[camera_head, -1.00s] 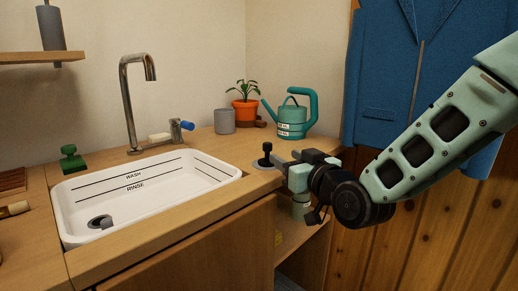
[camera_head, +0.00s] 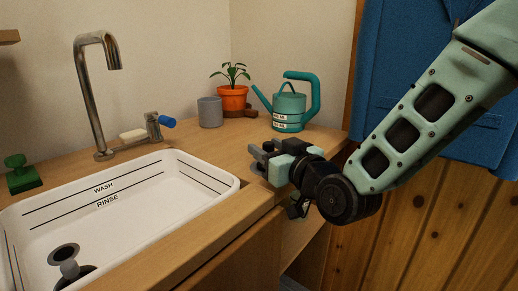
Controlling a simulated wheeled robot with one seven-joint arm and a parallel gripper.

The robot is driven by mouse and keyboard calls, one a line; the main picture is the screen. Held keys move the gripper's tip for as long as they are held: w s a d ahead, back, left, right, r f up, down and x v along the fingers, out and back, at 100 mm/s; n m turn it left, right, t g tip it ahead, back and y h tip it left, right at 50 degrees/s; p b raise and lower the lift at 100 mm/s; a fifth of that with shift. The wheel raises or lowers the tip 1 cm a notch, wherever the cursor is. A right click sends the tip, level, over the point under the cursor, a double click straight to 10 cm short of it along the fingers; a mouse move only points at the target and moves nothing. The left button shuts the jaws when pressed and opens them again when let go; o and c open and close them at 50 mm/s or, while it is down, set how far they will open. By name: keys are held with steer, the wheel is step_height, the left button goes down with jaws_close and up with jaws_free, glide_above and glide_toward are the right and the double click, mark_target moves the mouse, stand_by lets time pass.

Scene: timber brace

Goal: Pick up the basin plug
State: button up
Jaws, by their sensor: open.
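A grey flanged piece (camera_head: 66,262) stands at the drain in the basin. A tap (camera_head: 92,100) rises behind it. A teal watering can (camera_head: 289,108), grey cup (camera_head: 210,112) and potted plant (camera_head: 233,98) stand behind my gripper. A green-handled block (camera_head: 20,176) is at left.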

steer(key=shift+w, duration=0.1)
jaws_close()
